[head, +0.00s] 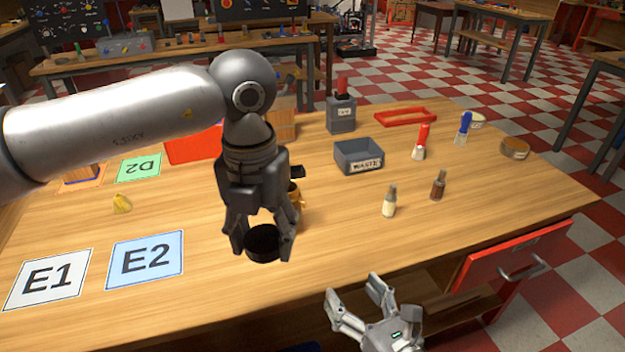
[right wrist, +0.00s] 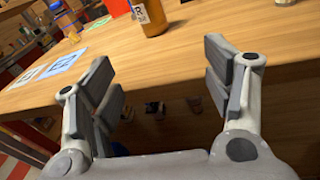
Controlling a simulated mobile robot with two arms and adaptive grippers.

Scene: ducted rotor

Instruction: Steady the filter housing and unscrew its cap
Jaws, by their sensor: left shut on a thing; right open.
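My left gripper (head: 263,240) points down over the front of the table and is shut on a black round piece, which looks like the cap (head: 262,244). An amber body, which looks like the filter housing (head: 295,196), stands just behind that gripper and is mostly hidden by it in the head view. In the right wrist view the lower part of an amber, labelled body (right wrist: 150,14) stands on the table; its top is out of frame. My right gripper (head: 352,293) is open and empty off the table's front edge, apart from the housing.
A cream-labelled bottle (head: 389,203) and a brown bottle (head: 438,186) stand to the right. A grey waste bin (head: 359,157) is behind them. The E1 card (head: 48,279) and E2 card (head: 146,260) lie at the left. A red drawer (head: 510,255) stands out at the front right.

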